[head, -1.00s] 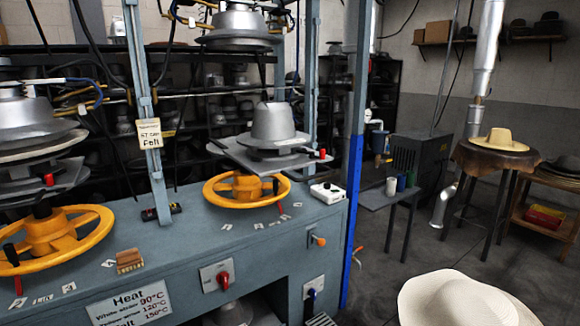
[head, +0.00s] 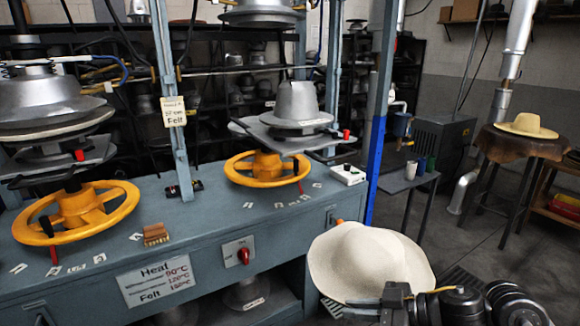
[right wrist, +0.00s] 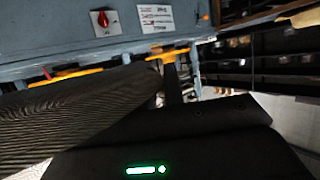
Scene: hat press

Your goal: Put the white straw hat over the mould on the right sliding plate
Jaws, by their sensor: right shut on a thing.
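The white straw hat (head: 362,262) is held at the lower right of the head view, in front of the machine's front edge. My right gripper (head: 398,296) is shut on its brim at the lower right. In the right wrist view a dark, finely ribbed surface that looks like the hat (right wrist: 80,110) fills the left side. The grey metal mould (head: 297,102) stands on the right sliding plate (head: 262,133), above the right yellow handwheel (head: 267,172). The mould is bare, and the hat is apart from it, lower and to the right. My left gripper is out of view.
An upper press head (head: 262,15) hangs above the mould. A white control box (head: 348,174) sits on the bench. A yellow straw hat (head: 527,125) lies on a round table behind.

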